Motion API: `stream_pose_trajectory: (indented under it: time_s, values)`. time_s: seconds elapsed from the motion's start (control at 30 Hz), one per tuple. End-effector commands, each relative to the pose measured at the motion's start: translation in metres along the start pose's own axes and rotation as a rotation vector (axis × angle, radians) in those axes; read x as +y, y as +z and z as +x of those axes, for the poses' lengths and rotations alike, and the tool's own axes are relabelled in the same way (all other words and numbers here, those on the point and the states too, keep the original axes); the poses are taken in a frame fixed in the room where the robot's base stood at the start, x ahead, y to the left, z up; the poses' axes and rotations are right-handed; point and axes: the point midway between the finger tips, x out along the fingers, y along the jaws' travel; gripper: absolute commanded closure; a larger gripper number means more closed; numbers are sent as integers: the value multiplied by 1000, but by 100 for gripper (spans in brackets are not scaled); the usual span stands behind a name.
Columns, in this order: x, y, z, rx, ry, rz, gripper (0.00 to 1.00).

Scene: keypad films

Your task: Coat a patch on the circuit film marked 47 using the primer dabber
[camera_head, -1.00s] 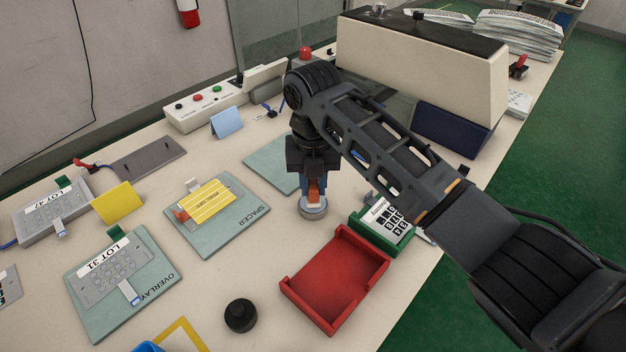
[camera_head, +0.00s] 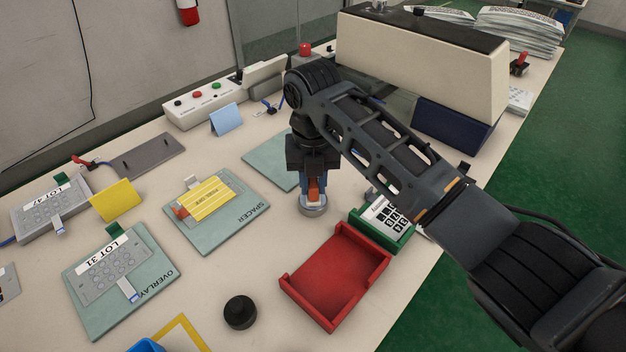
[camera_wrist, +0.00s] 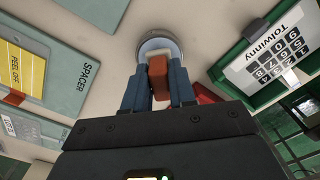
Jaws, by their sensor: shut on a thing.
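My gripper (camera_head: 313,190) points down over the bench, its blue fingers shut on an orange-brown block, which looks like the handle of the primer dabber (camera_wrist: 158,75). Its lower end is at a round grey metal dish or base (camera_head: 313,209), also seen in the wrist view (camera_wrist: 152,45). I cannot tell whether that round piece is separate from the dabber. The circuit film marked LOT 47 (camera_head: 52,210) lies at the far left, grey with a keypad pattern, a green tab and a small clip. My gripper is well to its right.
The LOT 31 film (camera_head: 98,276) lies on the OVERLAY plate (camera_head: 160,292). A yellow piece (camera_head: 212,197) lies on the SPACER plate (camera_head: 240,222). A red tray (camera_head: 340,265), green keypad holder (camera_head: 396,240) and black knob (camera_head: 240,312) stand nearby. A beige machine (camera_head: 410,70) is behind.

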Motion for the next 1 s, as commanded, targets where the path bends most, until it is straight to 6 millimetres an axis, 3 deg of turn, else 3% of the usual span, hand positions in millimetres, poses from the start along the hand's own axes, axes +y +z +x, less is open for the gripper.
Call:
stream_pose_trajectory:
  time_s: [1.0]
  values:
    - [0,0,8,0,0,0,99]
